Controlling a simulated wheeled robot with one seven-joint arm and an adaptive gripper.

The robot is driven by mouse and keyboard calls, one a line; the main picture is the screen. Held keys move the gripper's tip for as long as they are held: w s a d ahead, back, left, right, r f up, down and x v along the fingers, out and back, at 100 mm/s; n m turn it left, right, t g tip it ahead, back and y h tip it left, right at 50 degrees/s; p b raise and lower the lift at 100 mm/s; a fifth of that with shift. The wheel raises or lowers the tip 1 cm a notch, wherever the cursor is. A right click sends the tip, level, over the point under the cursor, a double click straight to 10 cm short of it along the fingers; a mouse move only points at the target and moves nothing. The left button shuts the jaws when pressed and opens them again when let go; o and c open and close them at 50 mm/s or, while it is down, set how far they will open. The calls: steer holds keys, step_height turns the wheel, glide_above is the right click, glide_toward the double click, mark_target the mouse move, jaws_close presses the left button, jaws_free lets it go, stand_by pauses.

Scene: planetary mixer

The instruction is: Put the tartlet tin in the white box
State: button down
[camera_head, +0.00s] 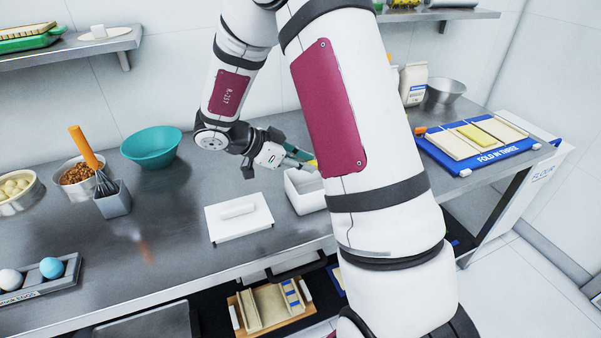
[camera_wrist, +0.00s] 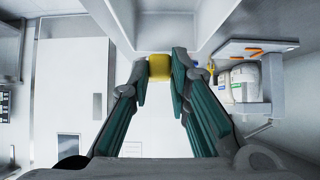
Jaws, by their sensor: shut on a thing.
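My gripper (camera_head: 303,159) is shut on a small yellow piece, which I take for the tartlet tin (camera_head: 313,162). In the wrist view the yellow tin (camera_wrist: 160,67) sits between the two green-sided fingertips. The open white box (camera_head: 301,191) stands on the steel counter. My gripper appears above its back edge. My own arm covers the right part of the box and part of the gripper. I cannot tell how high the tin is over the box.
A white lid with a handle (camera_head: 238,218) lies left of the box. A teal bowl (camera_head: 151,146), a grey pot with a whisk (camera_head: 112,200) and a bowl of brown bits (camera_head: 78,174) stand farther left. A blue folding board (camera_head: 478,145) is at the right.

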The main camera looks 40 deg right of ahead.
steer(key=shift+w+d+f, duration=0.1)
steer(key=shift+w+f, duration=0.15)
steer(key=shift+f, duration=0.65)
steer(key=shift+w+f, duration=0.25)
steer(key=shift+f, duration=0.65)
steer(key=shift+f, duration=0.6)
steer(key=c, duration=1.5)
jaws_free()
